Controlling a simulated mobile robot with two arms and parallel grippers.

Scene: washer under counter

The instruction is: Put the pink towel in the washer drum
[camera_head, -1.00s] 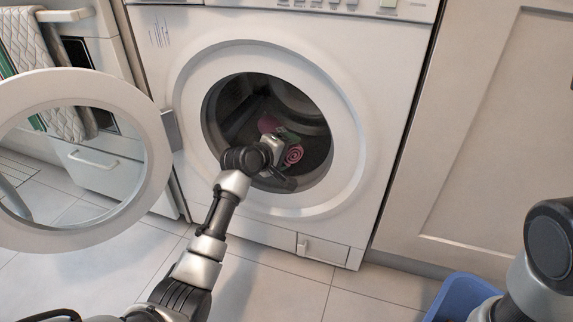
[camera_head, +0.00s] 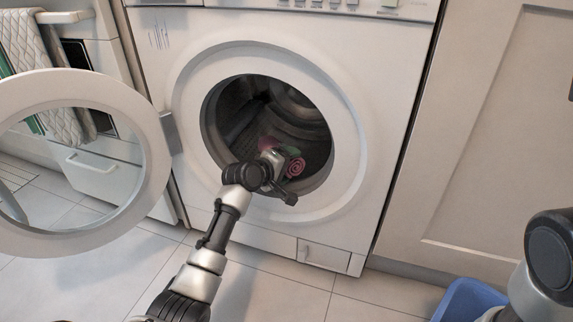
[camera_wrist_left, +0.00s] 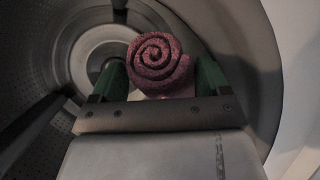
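The pink towel (camera_head: 296,168) is rolled up, and its spiral end shows in the lower part of the washer's round opening. It also shows in the left wrist view (camera_wrist_left: 155,62), filling the space between the green fingers. My left gripper (camera_head: 280,158) reaches through the opening and is shut on the towel; its fingers also show in the left wrist view (camera_wrist_left: 160,82). The washer drum (camera_head: 290,105) is dark grey metal with a perforated wall. I cannot tell whether the towel touches the drum floor. My right gripper is out of view.
The round washer door (camera_head: 158,185) stands wide open at the left. The white rim (camera_head: 345,185) surrounds the opening close to my left wrist. A blue basket (camera_head: 465,300) sits on the floor at lower right, partly hidden. A cabinet (camera_head: 490,140) stands to the right.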

